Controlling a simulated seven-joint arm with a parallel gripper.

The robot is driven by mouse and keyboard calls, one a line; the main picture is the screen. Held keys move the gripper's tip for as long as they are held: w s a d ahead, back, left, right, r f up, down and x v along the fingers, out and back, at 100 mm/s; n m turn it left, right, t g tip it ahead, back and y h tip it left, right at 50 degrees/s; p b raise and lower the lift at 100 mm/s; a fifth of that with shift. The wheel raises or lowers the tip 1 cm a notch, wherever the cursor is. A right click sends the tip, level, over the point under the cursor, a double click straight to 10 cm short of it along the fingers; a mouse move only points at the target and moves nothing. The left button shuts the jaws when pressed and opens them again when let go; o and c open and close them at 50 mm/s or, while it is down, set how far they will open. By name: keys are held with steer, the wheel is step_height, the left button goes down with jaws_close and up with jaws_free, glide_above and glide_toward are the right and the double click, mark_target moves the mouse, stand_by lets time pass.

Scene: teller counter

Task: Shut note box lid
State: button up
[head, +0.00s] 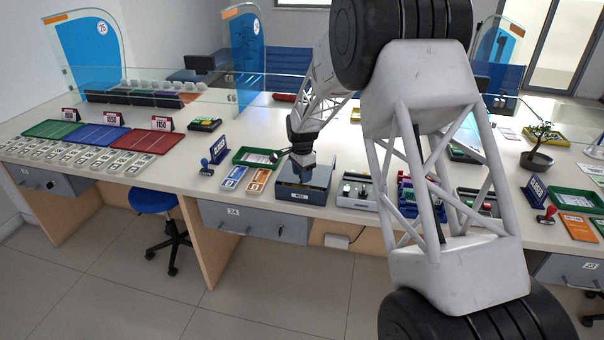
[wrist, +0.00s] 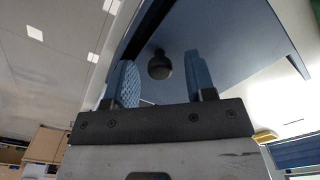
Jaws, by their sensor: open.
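The note box (head: 299,196) is a dark blue-grey box with a small white label on its front, standing near the counter's front edge in the head view. My gripper (head: 303,176) is over the box and hides part of its top. In the wrist view a broad blue-grey panel, seemingly the lid (wrist: 235,45), fills the upper middle and carries a dark round knob (wrist: 160,66). My open fingers also show in the wrist view (wrist: 164,82), one on each side of the knob in the picture. I cannot tell whether they touch it, nor the lid's exact angle.
A green tray (head: 240,158), a blue closed sign (head: 219,150) and blue and orange slips (head: 258,180) lie left of the box. A grey tray with stamps (head: 355,203) stands close on its right. A drawer (head: 250,222) is below. My arm hides counter at right.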

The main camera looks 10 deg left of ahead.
jaws_close()
stand_by(0.3)
steer(key=shift+s, duration=0.1)
steer(key=shift+s, duration=1)
jaws_free()
